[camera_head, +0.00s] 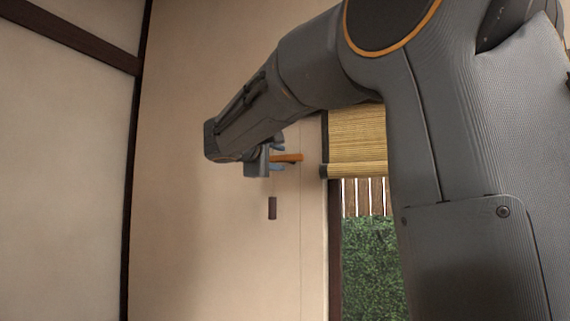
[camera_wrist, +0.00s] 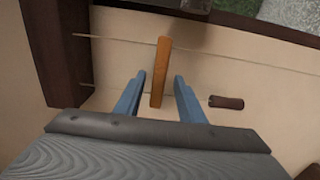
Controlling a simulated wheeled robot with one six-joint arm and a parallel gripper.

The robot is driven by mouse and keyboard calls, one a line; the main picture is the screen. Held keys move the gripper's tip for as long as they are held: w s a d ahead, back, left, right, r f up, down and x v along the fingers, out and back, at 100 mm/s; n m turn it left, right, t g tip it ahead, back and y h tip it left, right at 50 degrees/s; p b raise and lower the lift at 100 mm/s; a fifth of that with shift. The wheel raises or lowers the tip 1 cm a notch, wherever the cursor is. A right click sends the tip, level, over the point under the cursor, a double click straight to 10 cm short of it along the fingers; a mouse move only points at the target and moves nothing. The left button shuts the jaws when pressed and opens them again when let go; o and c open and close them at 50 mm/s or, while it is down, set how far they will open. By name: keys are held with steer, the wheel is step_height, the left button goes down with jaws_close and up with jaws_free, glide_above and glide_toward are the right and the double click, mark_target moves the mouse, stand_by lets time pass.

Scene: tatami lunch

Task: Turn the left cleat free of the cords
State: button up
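One cleat, an orange-brown wooden bar, is in view on the pale wall. In the wrist view the cleat (camera_wrist: 161,62) lies across two thin cords, roughly at right angles to them. The upper cord (camera_wrist: 118,40) and the lower cord (camera_wrist: 110,87) run out to both sides of it. In the head view the cleat (camera_head: 289,157) sticks out just right of my gripper (camera_head: 277,157). My gripper also shows in the wrist view (camera_wrist: 160,77), open, with a blue-grey finger on each side of the cleat and visible gaps between.
A dark brown toggle (camera_wrist: 226,102) is at the lower cord's right end; in the head view it hangs below my gripper (camera_head: 272,208). A rolled bamboo blind (camera_head: 357,140) hangs in the window to the right. Dark framing (camera_wrist: 60,50) stands beside the cords.

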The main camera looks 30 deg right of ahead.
mark_target(289, 160)
steer(key=shift+w+d+r, duration=0.15)
steer(key=shift+d+r, duration=0.05)
steer(key=shift+d, duration=0.25)
steer(key=p+x, duration=0.2)
steer(key=x, duration=0.4)
steer(key=shift+w+d+f, duration=0.15)
steer(key=shift+d, duration=0.05)
jaws_close()
